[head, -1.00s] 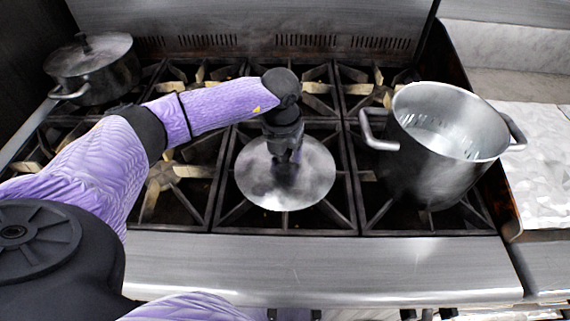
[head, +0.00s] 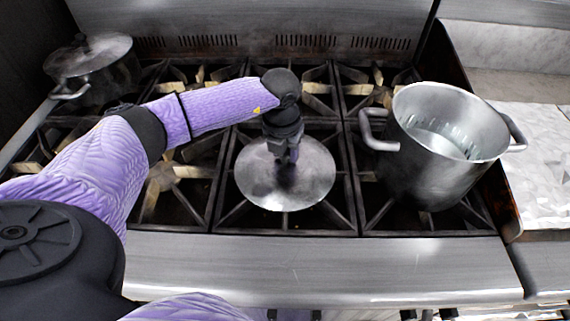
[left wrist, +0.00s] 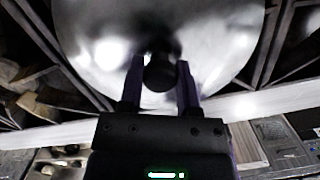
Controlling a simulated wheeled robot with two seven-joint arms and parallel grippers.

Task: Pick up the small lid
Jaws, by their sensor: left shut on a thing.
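The small lid (head: 262,184) is a round metal disc lying over the middle front grate of the stove. It also fills the top of the left wrist view (left wrist: 100,40), with its dark round knob (left wrist: 160,74) between the fingers. My left gripper (head: 287,160) points down over the lid's middle. In the left wrist view its two fingers (left wrist: 160,85) are shut on the knob. In the head view the gripper hides the knob. My right gripper does not show.
An open steel pot (head: 440,170) stands on the right burners, with a handle reaching toward the lid. A lidded pot (head: 95,75) stands at the back left. Stove grates (head: 190,190) surround the lid. A pale counter (head: 535,150) lies at the right.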

